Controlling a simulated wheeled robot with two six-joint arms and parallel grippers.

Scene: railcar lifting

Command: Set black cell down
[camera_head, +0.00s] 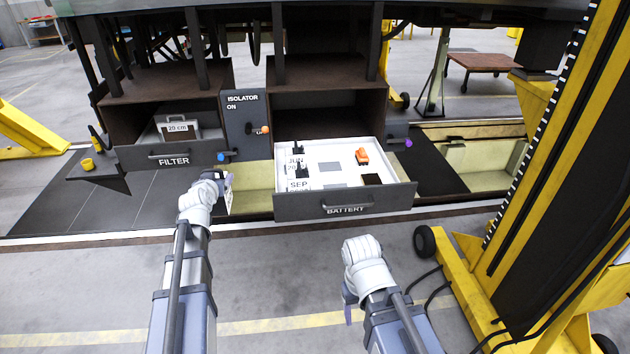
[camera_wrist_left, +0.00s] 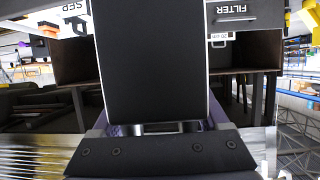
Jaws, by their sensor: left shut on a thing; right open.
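My left gripper (camera_head: 218,180) is shut on the black cell, which hangs just left of the open battery drawer (camera_head: 345,203). In the head view the cell shows as a thin, pale, upright edge (camera_head: 229,196). In the left wrist view its broad black face (camera_wrist_left: 150,60) fills the middle, with the gripper (camera_wrist_left: 158,130) at its lower end. The white-lined drawer holds cells marked JUN and SEP (camera_head: 298,185), an orange item (camera_head: 361,157), a grey patch (camera_head: 330,167) and a dark patch (camera_head: 372,180). My right gripper (camera_head: 348,299) is open, in front of the drawer.
The filter drawer (camera_head: 170,158) with a grey case (camera_head: 176,127) is at the left. An isolator panel (camera_head: 246,118) with an orange knob stands between the bays. A yellow lifting column (camera_head: 545,150) stands on the right. The floor in front is mostly clear.

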